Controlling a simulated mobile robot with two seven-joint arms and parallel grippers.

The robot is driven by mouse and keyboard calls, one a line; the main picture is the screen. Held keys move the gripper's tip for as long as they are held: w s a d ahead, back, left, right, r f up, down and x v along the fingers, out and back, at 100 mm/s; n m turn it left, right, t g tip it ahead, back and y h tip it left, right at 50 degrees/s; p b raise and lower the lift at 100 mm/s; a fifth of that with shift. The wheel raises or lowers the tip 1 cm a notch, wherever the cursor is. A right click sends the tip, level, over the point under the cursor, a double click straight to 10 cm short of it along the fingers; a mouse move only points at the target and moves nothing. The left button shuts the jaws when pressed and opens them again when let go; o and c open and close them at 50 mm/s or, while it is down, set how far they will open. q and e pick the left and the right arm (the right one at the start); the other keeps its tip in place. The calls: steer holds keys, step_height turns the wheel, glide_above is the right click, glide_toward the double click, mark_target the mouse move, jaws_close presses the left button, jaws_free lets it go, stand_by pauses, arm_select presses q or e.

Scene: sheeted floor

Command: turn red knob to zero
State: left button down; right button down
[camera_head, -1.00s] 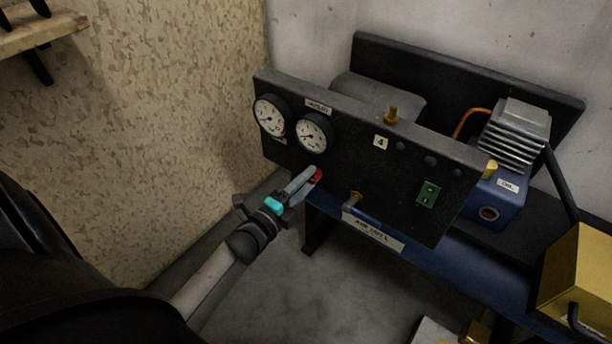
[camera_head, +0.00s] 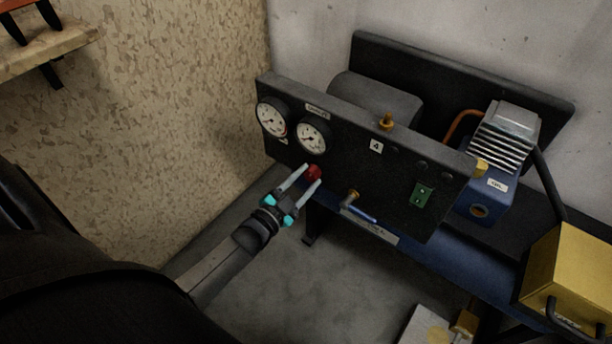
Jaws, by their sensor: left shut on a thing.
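The red knob (camera_head: 314,170) sits on the front of the black panel (camera_head: 400,174), below two round white gauges: a left gauge (camera_head: 271,118) and a right gauge (camera_head: 312,136). My left gripper (camera_head: 312,174) reaches up from the lower left, shut on the red knob with one finger on either side of it. The fingers hide part of the knob, and I cannot read its setting. The gauge needles are too small to read surely. My right gripper is not in view.
Right of the knob is a brass valve with a blue lever (camera_head: 359,213). A green switch (camera_head: 421,195) is further right. A blue compressor (camera_head: 487,197) stands behind the panel and a yellow box (camera_head: 567,268) at the right. Bare floor (camera_head: 290,285) lies below.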

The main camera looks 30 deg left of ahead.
arm_select(q)
steer(key=shift+n+p, duration=0.45)
steer(key=shift+n, duration=1.85)
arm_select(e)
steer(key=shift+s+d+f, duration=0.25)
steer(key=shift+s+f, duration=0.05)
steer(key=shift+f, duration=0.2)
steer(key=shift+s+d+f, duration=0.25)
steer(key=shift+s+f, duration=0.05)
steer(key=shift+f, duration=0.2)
arm_select(q)
steer(key=shift+c, duration=1.9)
jaws_free()
steer(key=shift+s, duration=0.45)
steer(key=s+a+p, duration=0.1)
steer(key=s+p, duration=0.2)
steer(key=s, duration=1.1)
steer(key=shift+s+p, duration=0.2)
steer(key=shift+p, duration=0.1)
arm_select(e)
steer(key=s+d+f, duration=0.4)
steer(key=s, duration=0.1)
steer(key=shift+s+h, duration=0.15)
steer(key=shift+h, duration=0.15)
arm_select(q)
steer(key=shift+a, duration=0.1)
